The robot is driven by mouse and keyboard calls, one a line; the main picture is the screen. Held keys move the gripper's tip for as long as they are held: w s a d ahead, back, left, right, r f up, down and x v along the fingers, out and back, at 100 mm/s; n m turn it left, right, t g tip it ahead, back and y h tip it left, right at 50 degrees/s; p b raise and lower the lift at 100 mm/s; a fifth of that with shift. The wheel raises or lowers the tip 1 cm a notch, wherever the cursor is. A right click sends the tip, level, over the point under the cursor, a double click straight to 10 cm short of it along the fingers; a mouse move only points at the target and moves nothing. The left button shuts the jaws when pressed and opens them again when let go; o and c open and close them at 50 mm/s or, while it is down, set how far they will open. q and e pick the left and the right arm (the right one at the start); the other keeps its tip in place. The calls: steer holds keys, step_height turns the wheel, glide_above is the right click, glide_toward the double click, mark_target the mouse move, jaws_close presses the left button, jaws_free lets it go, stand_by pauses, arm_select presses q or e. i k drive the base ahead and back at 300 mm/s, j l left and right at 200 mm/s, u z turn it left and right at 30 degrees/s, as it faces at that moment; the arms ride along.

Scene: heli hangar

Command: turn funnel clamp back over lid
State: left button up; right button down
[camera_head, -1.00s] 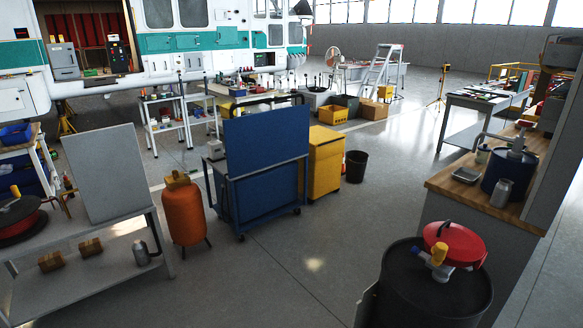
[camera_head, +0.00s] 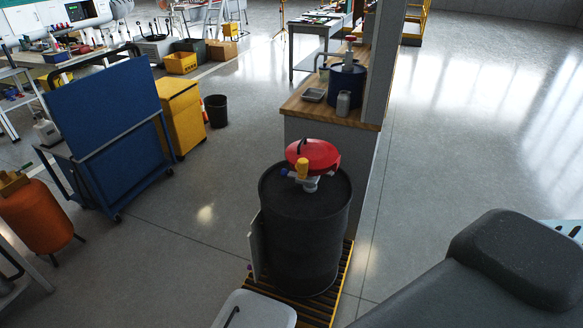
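A black drum (camera_head: 306,235) stands upright in the middle of the camera_head view, on a slatted platform with yellow edges. On its top sits a funnel with a round red lid (camera_head: 314,153), which has a dark handle. A yellow part (camera_head: 302,169), which may be the clamp, shows at the front of the lid above a grey fitting (camera_head: 311,184) with a blue end. I cannot tell whether the yellow part lies over the lid's rim or beside it. Neither gripper is in view; only a dark grey arm link of mine shows at lower right.
A wooden-topped counter (camera_head: 300,105) with a blue drum (camera_head: 346,86) stands behind the black drum. A pale box (camera_head: 254,311) is in front. A blue panel cart (camera_head: 108,112), yellow cabinet (camera_head: 183,117) and orange tank (camera_head: 40,215) stand left. Floor on the right is open.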

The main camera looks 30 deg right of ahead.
mark_target(301, 166)
steer(key=i+l, duration=0.1)
steer(key=l, duration=0.3)
steer(key=l+z, duration=0.1)
steer(key=l, duration=0.3)
steer(key=i+l, duration=0.15)
steer(key=l, duration=0.25)
steer(key=i+l+z, duration=0.1)
steer(key=l, duration=0.35)
steer(key=i+l, duration=0.15)
steer(key=l, duration=0.2)
steer(key=i+l, duration=0.1)
steer(key=l, duration=0.3)
steer(key=i+l+z, duration=0.1)
steer(key=l, duration=0.3)
steer(key=i+l, duration=0.15)
steer(key=l, duration=0.25)
steer(key=z, duration=0.05)
